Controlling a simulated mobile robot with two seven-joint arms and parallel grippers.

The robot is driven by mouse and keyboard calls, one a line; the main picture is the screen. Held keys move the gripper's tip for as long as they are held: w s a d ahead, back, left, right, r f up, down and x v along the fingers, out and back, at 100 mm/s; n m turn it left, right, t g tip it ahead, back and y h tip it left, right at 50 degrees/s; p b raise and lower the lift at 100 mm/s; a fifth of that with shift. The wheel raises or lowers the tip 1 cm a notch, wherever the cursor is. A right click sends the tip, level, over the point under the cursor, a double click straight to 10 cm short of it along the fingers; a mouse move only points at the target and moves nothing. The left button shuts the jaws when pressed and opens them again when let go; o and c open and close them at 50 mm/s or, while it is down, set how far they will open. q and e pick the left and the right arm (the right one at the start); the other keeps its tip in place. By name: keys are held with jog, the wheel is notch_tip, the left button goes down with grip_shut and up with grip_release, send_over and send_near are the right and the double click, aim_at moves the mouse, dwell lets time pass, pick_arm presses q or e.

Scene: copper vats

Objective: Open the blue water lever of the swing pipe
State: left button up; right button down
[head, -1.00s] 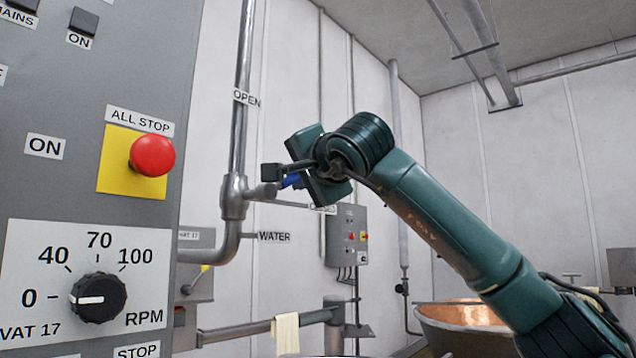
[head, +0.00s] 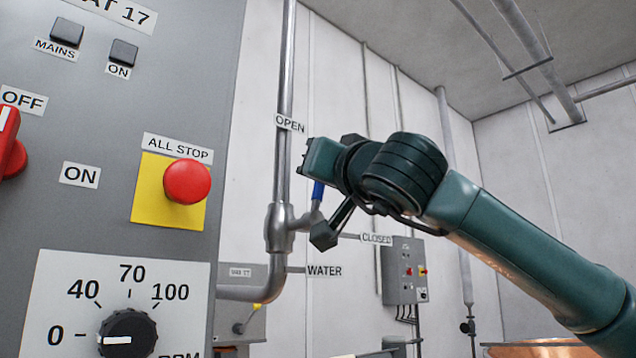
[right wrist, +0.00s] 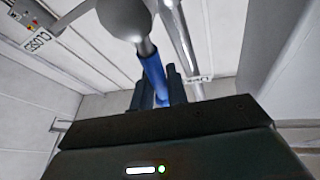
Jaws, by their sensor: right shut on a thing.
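The blue water lever (head: 318,192) is on the valve (head: 279,226) of the grey vertical pipe (head: 287,80). It stands nearly upright from its metal hub, leaning slightly right, below the OPEN label (head: 290,122). The CLOSED label (head: 377,239) is lower, to the right. My right gripper (head: 322,182) is at the lever and partly hides its upper end. In the right wrist view, the blue lever (right wrist: 152,68) runs from a rounded metal hub down between the two dark fingers (right wrist: 158,90), which are shut on it. My left gripper is not in view.
A grey control panel (head: 110,210) with a red ALL STOP button (head: 187,182) and an RPM knob (head: 127,335) fills the left. A WATER label (head: 324,271) is under the valve. A wall box (head: 405,270) and a copper vat (head: 540,349) are farther back.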

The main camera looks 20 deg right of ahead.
jog(key=shift+s+a+r+n+y, duration=0.1)
jog(key=shift+a+n+y, duration=0.15)
jog(key=shift+n, duration=0.2)
jog(key=shift+s+a+n+y, duration=0.1)
jog(key=shift+a+n+y, duration=0.05)
jog(key=shift+n+y, duration=0.25)
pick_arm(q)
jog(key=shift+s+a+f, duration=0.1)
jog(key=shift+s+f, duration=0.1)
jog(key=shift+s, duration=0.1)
pick_arm(e)
jog(key=shift+s+a+n+y, duration=0.15)
jog(key=shift+a+n+y, duration=0.3)
jog(key=shift+n, duration=0.5)
jog(key=c, duration=1.4)
grip_release()
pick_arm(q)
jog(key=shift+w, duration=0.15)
